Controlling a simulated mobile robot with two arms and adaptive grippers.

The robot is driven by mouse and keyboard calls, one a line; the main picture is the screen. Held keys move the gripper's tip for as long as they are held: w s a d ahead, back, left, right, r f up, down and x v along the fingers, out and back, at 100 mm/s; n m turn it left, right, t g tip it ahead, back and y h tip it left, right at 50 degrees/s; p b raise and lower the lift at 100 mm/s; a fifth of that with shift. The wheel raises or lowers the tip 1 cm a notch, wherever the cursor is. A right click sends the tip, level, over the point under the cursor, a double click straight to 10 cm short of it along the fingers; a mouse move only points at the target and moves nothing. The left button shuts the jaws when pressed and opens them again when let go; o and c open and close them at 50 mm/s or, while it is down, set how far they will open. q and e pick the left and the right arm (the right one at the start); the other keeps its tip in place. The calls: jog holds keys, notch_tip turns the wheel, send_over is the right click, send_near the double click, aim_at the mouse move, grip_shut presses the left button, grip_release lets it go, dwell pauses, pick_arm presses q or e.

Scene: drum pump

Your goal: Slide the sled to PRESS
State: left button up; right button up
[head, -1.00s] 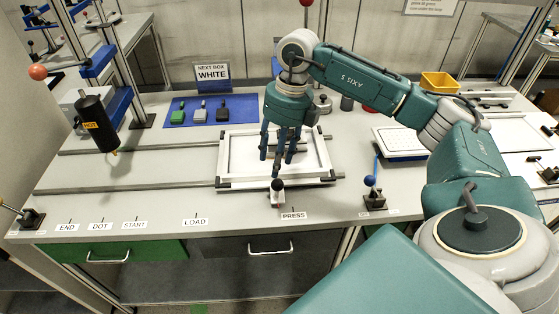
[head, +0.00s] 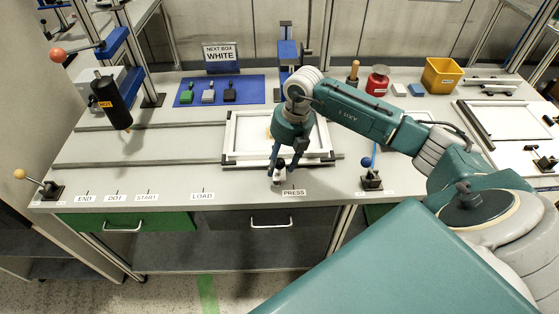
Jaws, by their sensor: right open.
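The sled (head: 232,134) is a white frame with dark corners, sitting on two long grey rails in the middle of the table. Its small handle (head: 279,177) sticks out at the front edge, just left of the PRESS label (head: 293,193). My right gripper (head: 283,170) is over the front of the sled, fingers pointing down and open. Its fingertips are at the handle, apparently on either side of it; contact cannot be told. The gripper and wrist hide part of the sled's middle and front. My left gripper is not in view.
END, DOT, START and LOAD (head: 202,196) labels run along the front edge to the left. A black HOT cylinder (head: 112,103) hangs above the left rails. A blue-knobbed lever (head: 371,175) stands right of the sled. The rails (head: 140,163) left of the sled are clear.

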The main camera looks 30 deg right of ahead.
jog(key=shift+w+a+f, duration=0.1)
jog(key=shift+w+f, duration=0.05)
jog(key=shift+f, duration=0.45)
grip_shut()
jog(key=shift+s+d+b, duration=0.2)
jog(key=shift+s+d, duration=0.35)
jog(key=shift+d, duration=0.35)
jog(key=shift+s+d+b, duration=0.2)
jog(key=shift+s+d, duration=0.3)
jog(key=shift+d, duration=0.35)
jog(key=shift+s+d, duration=0.15)
jog(key=shift+d, duration=0.15)
